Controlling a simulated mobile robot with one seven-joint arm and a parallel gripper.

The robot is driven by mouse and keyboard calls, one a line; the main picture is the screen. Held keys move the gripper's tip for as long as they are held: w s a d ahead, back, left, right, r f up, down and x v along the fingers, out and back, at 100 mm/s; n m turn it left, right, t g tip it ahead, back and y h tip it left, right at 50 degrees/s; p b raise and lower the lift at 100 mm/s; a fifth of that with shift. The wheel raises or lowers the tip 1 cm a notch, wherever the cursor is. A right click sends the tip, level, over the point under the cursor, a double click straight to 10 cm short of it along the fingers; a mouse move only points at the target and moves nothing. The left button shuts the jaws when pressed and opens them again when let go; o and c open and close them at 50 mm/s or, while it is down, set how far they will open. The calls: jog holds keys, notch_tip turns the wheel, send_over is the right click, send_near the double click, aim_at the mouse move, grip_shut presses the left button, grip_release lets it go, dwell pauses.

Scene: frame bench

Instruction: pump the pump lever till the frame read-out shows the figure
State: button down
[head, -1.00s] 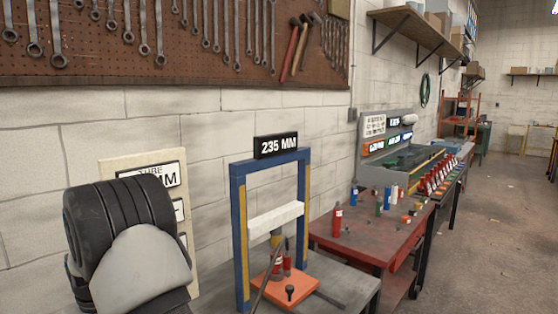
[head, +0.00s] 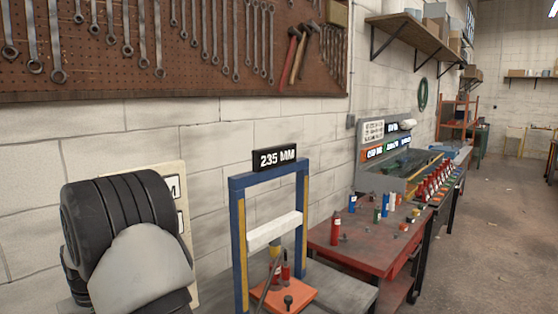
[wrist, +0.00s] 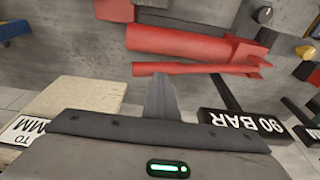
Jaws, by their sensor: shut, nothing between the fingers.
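The blue frame (head: 238,225) stands on the grey bench in the head view, with the read-out (head: 275,158) on top showing 235 MM. A white crossbar (head: 275,231) spans its posts. Below, an orange plate (head: 300,297) carries a small red jack (head: 286,272) and a dark rod that may be the pump lever (head: 262,298). My gripper (wrist: 160,92) is shut and empty in the wrist view. Red cylinders and a red bar (wrist: 190,69) lie beyond its tip; whether they touch it I cannot tell. The head view does not show my fingers.
A black plate (wrist: 240,122) reading 90 BAR is close right of my fingers. A partly hidden cream sign (head: 178,180) stands behind my arm. A red table (head: 345,250) with bottles and small parts is right of the frame. The floor further right is clear.

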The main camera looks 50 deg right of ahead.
dwell(0.4)
notch_tip(320, 180, down, 8)
jog(key=b, duration=0.5)
jog(key=shift+f, duration=0.15)
notch_tip(320, 180, up, 8)
jog(key=p, duration=0.5)
dwell(0.5)
dwell(1.7)
jog(key=shift+r, duration=0.2)
dwell(0.6)
jog(key=shift+r+p, duration=1.6)
jog(key=shift+r, duration=0.85)
